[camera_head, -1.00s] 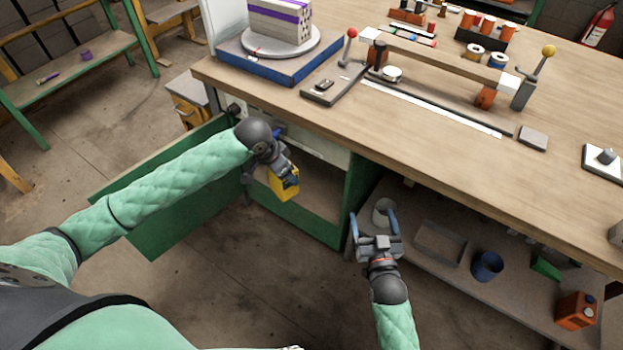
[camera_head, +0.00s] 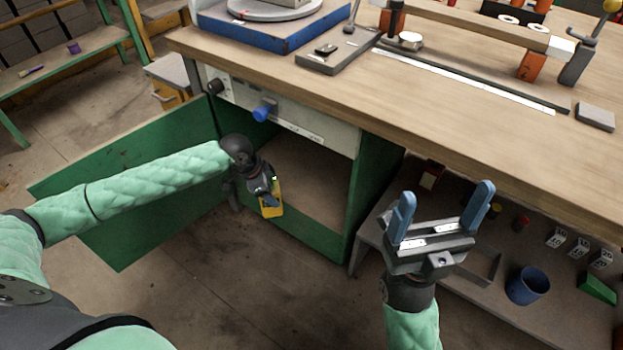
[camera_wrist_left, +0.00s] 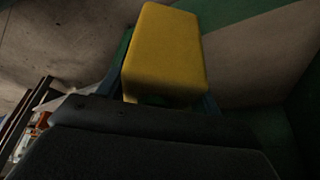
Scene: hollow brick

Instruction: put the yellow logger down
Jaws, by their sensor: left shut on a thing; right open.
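The yellow logger (camera_head: 271,208) is in my left gripper (camera_head: 268,197), which is shut on it. It hangs in front of the open green cabinet (camera_head: 357,200) under the bench, near the cabinet's floor edge. In the left wrist view the logger (camera_wrist_left: 166,52) fills the upper middle as a plain yellow block between the fingers. My right gripper (camera_head: 440,215) is open and empty, with blue fingers apart, in front of the lower shelf right of the cabinet.
The cabinet's green door (camera_head: 130,205) stands open to the left. The cabinet floor (camera_head: 310,187) looks bare where visible. The wooden bench top (camera_head: 450,105) overhangs above. A blue cup (camera_head: 526,286) stands on the lower shelf (camera_head: 510,320).

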